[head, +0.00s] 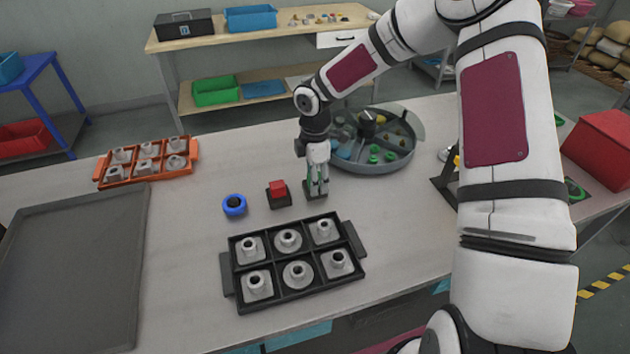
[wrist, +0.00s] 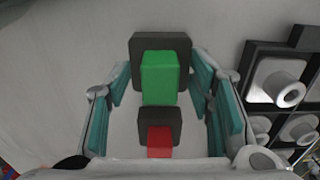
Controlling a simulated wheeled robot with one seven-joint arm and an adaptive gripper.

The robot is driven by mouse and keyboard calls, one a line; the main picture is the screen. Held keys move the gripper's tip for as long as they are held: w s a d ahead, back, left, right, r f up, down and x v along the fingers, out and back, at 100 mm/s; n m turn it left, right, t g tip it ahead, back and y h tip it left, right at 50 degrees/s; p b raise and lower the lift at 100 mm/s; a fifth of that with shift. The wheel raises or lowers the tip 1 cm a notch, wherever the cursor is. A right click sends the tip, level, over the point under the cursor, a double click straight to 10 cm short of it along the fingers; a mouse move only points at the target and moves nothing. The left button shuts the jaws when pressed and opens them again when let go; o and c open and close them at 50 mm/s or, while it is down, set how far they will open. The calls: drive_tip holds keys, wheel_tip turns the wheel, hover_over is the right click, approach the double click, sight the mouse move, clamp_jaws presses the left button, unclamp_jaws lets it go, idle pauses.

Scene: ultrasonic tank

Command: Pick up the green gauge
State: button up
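The green gauge (wrist: 160,78) is a green block on a dark square base. In the wrist view it lies between my gripper's teal finger pads, with a visible gap on each side. In the head view my gripper (head: 317,184) points down over the gauge's dark base (head: 315,196) on the table, and the fingers hide most of the green block. My gripper is open, and nothing is held. Whether the fingertips are level with the block is hard to tell.
A red block on a dark base (head: 278,193) stands close left of my gripper; it also shows in the wrist view (wrist: 159,140). A blue ring-shaped part (head: 234,205) lies further left. A black tray (head: 227,272) of grey parts is in front. A round tank (head: 383,166) stands behind.

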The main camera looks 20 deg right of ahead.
clamp_jaws()
drive_tip(key=shift+r, duration=0.1)
